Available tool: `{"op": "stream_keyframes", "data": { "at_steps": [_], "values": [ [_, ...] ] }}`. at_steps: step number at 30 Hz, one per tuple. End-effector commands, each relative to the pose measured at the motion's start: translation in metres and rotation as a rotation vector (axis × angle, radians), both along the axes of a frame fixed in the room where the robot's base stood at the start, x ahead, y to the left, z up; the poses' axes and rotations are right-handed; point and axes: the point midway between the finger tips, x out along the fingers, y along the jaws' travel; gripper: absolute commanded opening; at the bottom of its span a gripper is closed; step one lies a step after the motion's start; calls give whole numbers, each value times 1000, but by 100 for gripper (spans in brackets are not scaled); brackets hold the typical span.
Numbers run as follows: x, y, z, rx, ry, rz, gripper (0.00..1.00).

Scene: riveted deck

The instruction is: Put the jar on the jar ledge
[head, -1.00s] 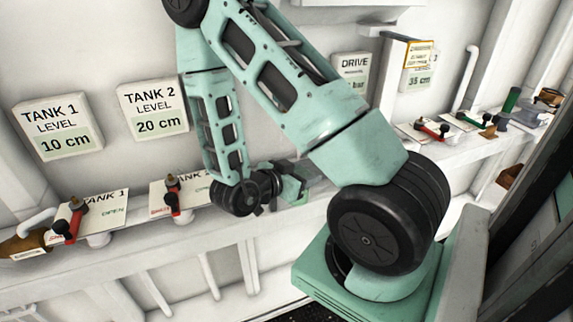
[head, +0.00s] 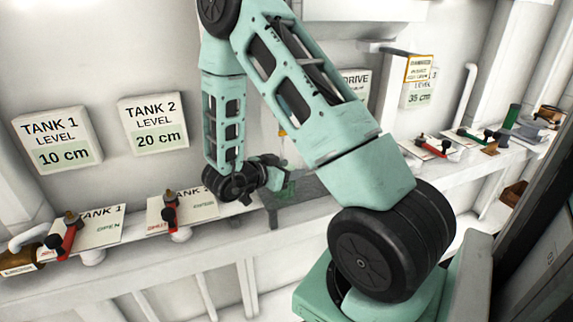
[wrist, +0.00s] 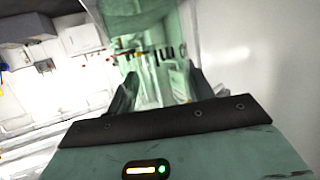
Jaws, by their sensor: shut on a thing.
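My gripper (wrist: 162,88) shows in the wrist view with its two dark fingers apart, shut on a large see-through green-tinted thing, which I take to be the jar (wrist: 150,70). Red and dark shapes behind show through it. In the head view my gripper (head: 282,184) is small and partly behind my own arm, just above the wall shelf, so the jar's outline and its base are unclear there. A dark grey flat surface (head: 318,186) lies beside and below the gripper; I cannot tell whether it is the jar ledge.
A long white shelf (head: 125,250) runs along the wall. It carries the red-handled Tank 1 valve (head: 68,235) and Tank 2 valve (head: 170,213). Level signs (head: 57,141) hang above. More valves (head: 430,147) and a green cylinder (head: 511,116) stand to the right.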

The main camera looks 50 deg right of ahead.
Motion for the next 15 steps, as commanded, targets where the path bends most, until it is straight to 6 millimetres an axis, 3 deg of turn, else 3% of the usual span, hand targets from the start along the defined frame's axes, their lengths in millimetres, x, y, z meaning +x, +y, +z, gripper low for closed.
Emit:
{"op": "stream_keyframes", "data": {
  "at_steps": [2, 15],
  "values": [
    [12, -9, 4, -1, 0, -2, 27],
    [12, -8, -6, -2, 1, 0, 27]
  ]
}}
